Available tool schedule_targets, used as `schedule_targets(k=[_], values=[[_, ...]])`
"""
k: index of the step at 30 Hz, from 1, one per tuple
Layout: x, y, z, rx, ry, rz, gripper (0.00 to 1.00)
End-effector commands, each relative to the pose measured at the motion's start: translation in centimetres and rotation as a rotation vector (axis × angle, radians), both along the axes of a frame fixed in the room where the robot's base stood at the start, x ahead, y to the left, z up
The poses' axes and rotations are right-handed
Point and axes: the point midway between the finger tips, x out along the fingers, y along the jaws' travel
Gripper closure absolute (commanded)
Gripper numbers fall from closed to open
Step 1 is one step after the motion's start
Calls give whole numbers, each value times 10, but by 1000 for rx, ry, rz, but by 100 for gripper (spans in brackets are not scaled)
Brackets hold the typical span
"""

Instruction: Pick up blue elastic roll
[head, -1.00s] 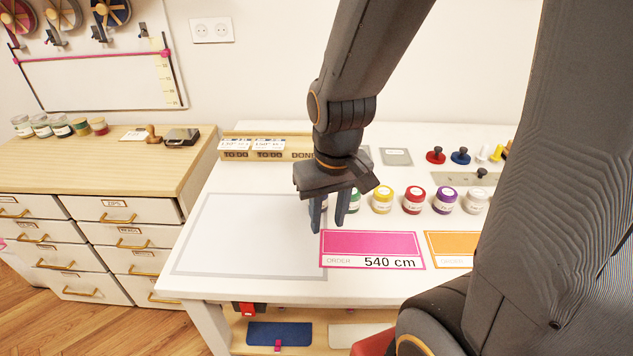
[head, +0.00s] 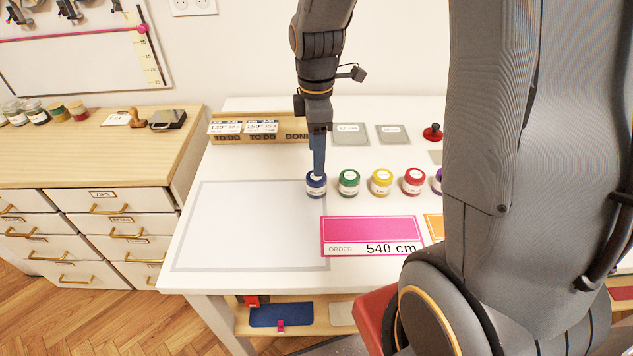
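A pink order card (head: 372,228) reading 540 cm lies in front. The pale mat (head: 250,225) at left is clear. A wooden card holder (head: 260,135) stands behind.

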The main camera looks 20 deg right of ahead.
Motion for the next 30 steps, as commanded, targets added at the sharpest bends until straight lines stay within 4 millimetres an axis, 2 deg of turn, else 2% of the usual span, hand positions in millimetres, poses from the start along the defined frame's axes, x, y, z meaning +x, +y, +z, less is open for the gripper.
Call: schedule_targets(k=[13, 24, 30], values=[[-1, 0, -34, 0, 5, 19, 39], [-3, 1, -73, 0, 4, 18, 39], [-2, 1, -78, 0, 2, 18, 39]])
